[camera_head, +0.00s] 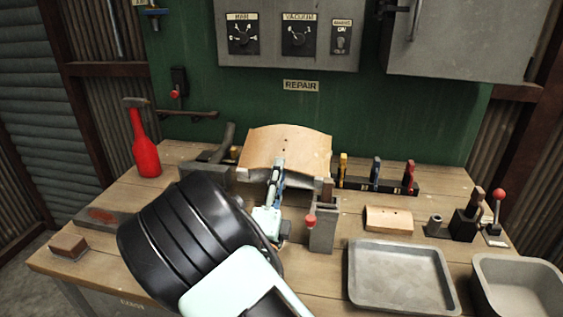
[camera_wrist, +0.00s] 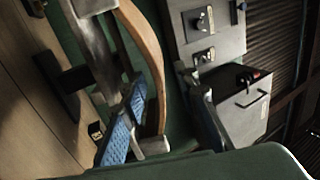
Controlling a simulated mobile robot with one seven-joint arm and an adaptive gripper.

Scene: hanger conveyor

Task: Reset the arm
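My gripper (camera_head: 274,180) is over the middle of the workbench, in front of a curved wooden panel (camera_head: 287,146). Its pale body and blue parts show there, but my black arm link hides much of the bench to its left. In the wrist view the blue-padded fingers (camera_wrist: 126,120) lie close beside the curved wooden edge (camera_wrist: 153,65). I cannot tell whether they touch it or how far apart they are.
A control panel (camera_head: 288,45) hangs on the green back wall.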

